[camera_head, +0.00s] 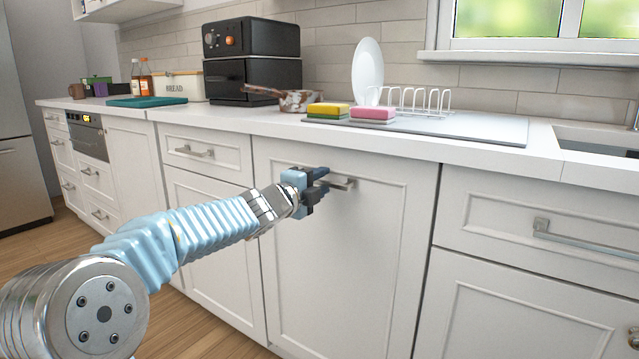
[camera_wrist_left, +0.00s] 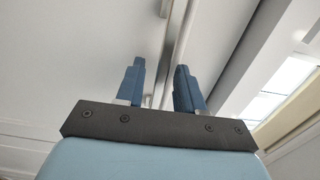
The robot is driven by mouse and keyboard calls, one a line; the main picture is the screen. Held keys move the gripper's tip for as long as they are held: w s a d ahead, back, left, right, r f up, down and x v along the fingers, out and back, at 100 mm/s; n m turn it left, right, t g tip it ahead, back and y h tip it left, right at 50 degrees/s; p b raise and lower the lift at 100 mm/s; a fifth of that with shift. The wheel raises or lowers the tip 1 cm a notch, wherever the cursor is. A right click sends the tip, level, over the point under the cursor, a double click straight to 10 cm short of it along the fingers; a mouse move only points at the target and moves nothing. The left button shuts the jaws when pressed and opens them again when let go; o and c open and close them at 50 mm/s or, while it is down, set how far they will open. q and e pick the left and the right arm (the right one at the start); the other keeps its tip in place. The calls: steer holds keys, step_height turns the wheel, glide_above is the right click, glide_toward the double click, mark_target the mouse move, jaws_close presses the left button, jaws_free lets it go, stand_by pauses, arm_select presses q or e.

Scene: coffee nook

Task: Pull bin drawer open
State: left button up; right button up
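The bin drawer is most likely the tall white panel front (camera_head: 340,250) under the counter, with a short horizontal metal handle (camera_head: 343,184) near its top. It looks shut, flush with its neighbours. My left gripper (camera_head: 320,183) is at the left part of this handle and hides that end. In the left wrist view its two blue fingers (camera_wrist_left: 159,85) stand apart, and the handle bar (camera_wrist_left: 178,45) runs between them in the picture. I see gaps beside the bar and no clear grip. My right gripper is not in view.
A small drawer (camera_head: 205,150) is to the left and a wide drawer with a long handle (camera_head: 585,238) to the right. The counter above holds sponges (camera_head: 372,113), a pan (camera_head: 298,100) and a dish rack (camera_head: 415,102). The wooden floor (camera_head: 205,325) shows clear at lower left.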

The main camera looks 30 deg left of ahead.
arm_select(q)
steer(key=shift+w, duration=0.1)
jaws_close()
stand_by(0.4)
